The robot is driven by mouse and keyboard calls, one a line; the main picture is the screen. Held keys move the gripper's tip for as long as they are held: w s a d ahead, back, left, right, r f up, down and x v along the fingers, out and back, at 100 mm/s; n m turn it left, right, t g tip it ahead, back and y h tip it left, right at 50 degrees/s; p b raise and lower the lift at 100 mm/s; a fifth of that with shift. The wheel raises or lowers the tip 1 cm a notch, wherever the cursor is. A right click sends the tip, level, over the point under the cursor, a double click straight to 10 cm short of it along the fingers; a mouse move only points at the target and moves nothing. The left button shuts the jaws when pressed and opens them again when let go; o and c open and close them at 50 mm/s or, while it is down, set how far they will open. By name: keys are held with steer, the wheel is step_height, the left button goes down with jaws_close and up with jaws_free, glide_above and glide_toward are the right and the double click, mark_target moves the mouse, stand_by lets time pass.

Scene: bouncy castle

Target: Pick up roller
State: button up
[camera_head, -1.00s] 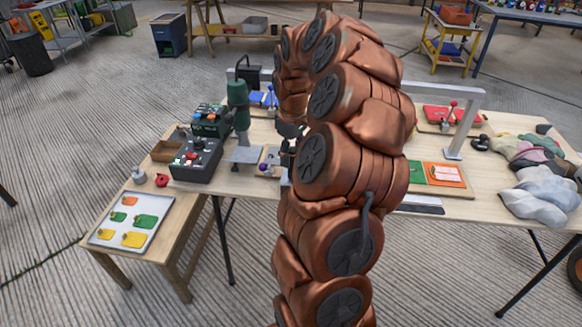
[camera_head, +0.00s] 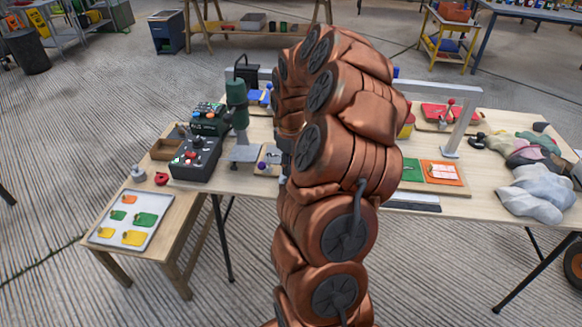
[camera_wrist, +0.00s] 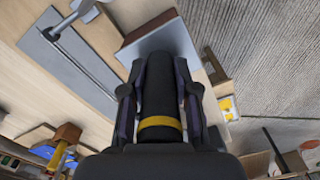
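In the wrist view, a black cylinder with a yellow band (camera_wrist: 160,123) lies lengthwise between the two fingers of my gripper (camera_wrist: 160,75). It may be the roller; no label shows. A finger stands along each side of it, with no clear gap. I cannot tell whether the fingers press on it. The cylinder's near end is hidden by my gripper's palm. In the head view, my copper-coloured arm hides the cylinder and nearly all of my gripper.
The wooden table (camera_head: 480,195) holds a dark control box (camera_head: 195,158), a green-topped press (camera_head: 238,105) and grey cloth (camera_head: 535,190). A white tray with coloured tags (camera_head: 132,220) lies on the lower side table. In the wrist view, a brown-edged block (camera_wrist: 155,38) lies beyond the fingertips.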

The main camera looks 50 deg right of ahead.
jaws_close()
